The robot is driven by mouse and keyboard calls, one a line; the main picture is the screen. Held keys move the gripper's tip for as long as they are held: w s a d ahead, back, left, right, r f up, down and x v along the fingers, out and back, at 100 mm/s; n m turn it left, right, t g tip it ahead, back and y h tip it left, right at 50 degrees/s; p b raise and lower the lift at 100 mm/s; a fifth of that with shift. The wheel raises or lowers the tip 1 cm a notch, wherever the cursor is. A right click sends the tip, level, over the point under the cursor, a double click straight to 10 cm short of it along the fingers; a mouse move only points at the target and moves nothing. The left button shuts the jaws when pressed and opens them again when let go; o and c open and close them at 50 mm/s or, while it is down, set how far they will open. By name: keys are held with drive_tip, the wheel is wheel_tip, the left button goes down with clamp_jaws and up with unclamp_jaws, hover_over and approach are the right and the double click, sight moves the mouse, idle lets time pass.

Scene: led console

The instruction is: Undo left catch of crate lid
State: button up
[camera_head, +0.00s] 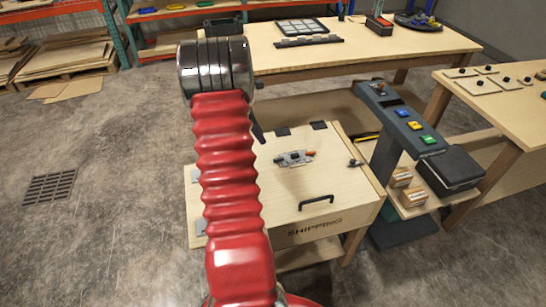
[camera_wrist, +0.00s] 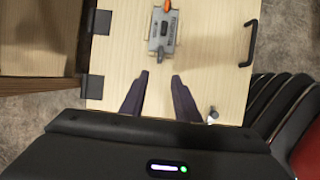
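The crate lid (camera_head: 285,195) is a closed light wood panel with a black handle (camera_head: 316,202) at the front. It also fills the middle of the wrist view (camera_wrist: 205,75), turned so that the handle is at the right. A small metal catch (camera_wrist: 212,114) at the lid's lower edge there looks like the left catch. My arm hides it in the head view. The right catch (camera_head: 356,163) sits at the lid's right edge. My gripper (camera_wrist: 160,75) is open and empty over the lid. Its fingers are apart from the left catch, which lies beyond the right-hand finger.
A grey plate with an orange-tipped lever (camera_head: 294,158) is on the lid, also in the wrist view (camera_wrist: 163,32). Black hinges (camera_head: 283,131) line the back edge. A console with coloured buttons (camera_head: 407,117) stands at the right.

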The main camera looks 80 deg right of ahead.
sight(276, 160)
drive_tip(key=shift+s+f, duration=0.15)
drive_tip(key=shift+f, duration=0.05)
drive_tip(key=x, duration=1.3)
drive_tip(key=shift+s+d+f, duration=0.15)
drive_tip(key=shift+d+f, duration=0.05)
drive_tip(key=shift+f, duration=0.05)
drive_tip(key=shift+c, duration=0.6)
clamp_jaws()
drive_tip(key=shift+a, duration=0.2)
